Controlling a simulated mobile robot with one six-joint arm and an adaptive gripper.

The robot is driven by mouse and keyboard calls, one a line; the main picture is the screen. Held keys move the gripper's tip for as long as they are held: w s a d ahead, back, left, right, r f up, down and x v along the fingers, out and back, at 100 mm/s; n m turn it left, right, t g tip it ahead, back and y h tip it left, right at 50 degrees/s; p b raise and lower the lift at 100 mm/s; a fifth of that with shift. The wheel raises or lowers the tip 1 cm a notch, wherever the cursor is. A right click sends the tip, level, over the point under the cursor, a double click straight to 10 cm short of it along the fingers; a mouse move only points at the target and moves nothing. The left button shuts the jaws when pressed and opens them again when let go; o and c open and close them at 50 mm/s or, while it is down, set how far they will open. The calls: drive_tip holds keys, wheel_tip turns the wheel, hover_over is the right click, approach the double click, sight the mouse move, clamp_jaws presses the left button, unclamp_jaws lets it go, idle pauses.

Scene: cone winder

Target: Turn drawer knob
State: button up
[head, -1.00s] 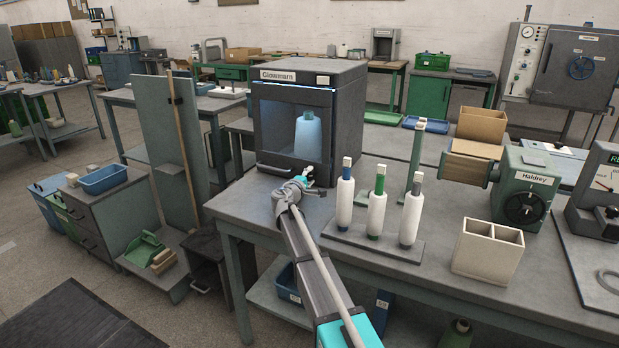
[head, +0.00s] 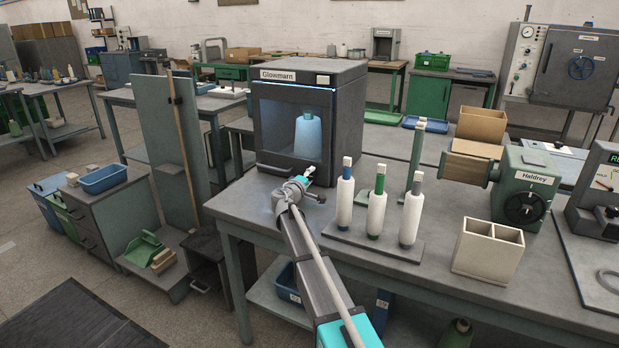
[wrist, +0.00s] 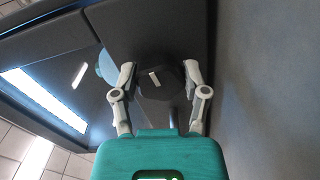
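The knob (wrist: 163,84) is dark and many-sided, with a short pale mark on its face that stands slightly tilted. In the wrist view it sits on a dark panel. My gripper (wrist: 160,76) has one finger on each side of it, and both fingertips appear to touch its sides. In the head view my gripper (head: 309,184) is low at the front of the Glowmarn cabinet (head: 345,120), near its right side. The knob is hidden there behind my gripper and arm.
A blue bottle (head: 308,136) stands behind the cabinet's lit window. Three white spools (head: 376,216) stand on a grey base right of my arm. A cream divided box (head: 487,252) and the green Haldrey machine (head: 526,190) are farther right. The bench front left of my arm is clear.

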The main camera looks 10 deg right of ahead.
drive_tip(key=o, duration=0.4)
drive_tip(key=shift+c, duration=0.2)
drive_tip(key=shift+s+a, duration=0.15)
drive_tip(key=v, duration=1.1)
drive_tip(key=shift+s+a, duration=0.15)
drive_tip(key=shift+s, duration=0.1)
